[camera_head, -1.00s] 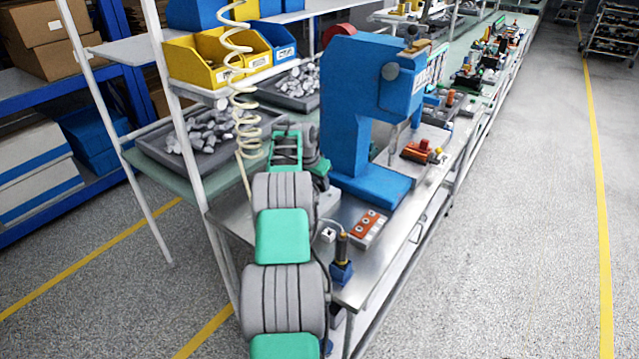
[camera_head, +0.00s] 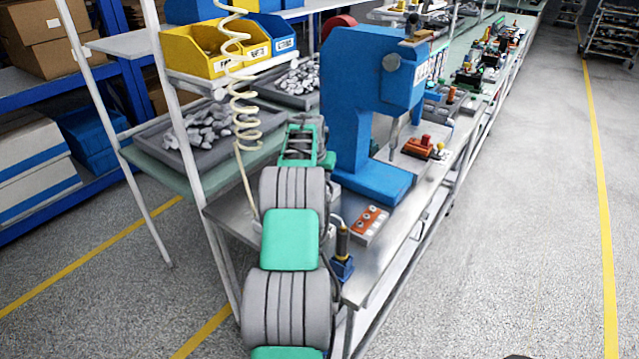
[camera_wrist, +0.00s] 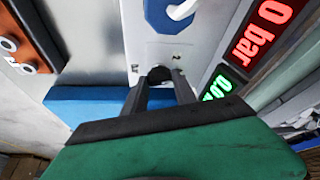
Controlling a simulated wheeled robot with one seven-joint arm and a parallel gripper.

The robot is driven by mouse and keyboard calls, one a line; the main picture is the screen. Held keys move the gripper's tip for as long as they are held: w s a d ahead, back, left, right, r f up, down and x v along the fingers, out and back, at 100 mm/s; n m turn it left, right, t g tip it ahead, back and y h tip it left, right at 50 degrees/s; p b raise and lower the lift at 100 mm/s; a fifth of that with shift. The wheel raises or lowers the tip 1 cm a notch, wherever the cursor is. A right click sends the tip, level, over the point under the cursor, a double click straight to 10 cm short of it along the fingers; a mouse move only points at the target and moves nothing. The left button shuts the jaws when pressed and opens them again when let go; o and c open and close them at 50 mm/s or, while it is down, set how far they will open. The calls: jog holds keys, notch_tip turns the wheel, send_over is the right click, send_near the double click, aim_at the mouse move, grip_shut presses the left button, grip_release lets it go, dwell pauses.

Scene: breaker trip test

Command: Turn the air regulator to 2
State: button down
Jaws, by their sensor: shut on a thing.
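In the wrist view, the two dark fingers of my gripper (camera_wrist: 160,90) are shut on a small dark round knob (camera_wrist: 159,74), which I take to be the air regulator. The knob stands out from a pale panel (camera_wrist: 170,52) with small dark marks around it. The knob's setting cannot be read. A red digital display (camera_wrist: 262,32) at the right shows "0 bar", partly cut off. In the head view, my arm hides the knob and my gripper.
A blue press (camera_head: 350,110) stands on the metal bench, right of my arm. An orange-and-white box (camera_head: 370,222) and a blue-based black-handled tool (camera_head: 342,252) are near the bench edge. A coiled cream hose (camera_head: 243,105) hangs close left.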

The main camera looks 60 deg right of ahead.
jog(key=n+t, duration=0.1)
jog(key=n, duration=0.1)
jog(key=shift+s+n+b, duration=0.15)
jog(key=shift+n+b, duration=0.15)
jog(key=shift+b, duration=0.05)
jog(key=shift+n+t+y, duration=0.3)
jog(key=shift+n+t, duration=0.2)
jog(key=shift+n, duration=0.8)
jog(key=c, duration=1)
grip_release()
jog(key=shift+r, duration=0.1)
jog(key=b+v, duration=0.1)
jog(key=v, duration=0.6)
jog(key=shift+r, duration=0.35)
jog(key=shift+s, duration=0.15)
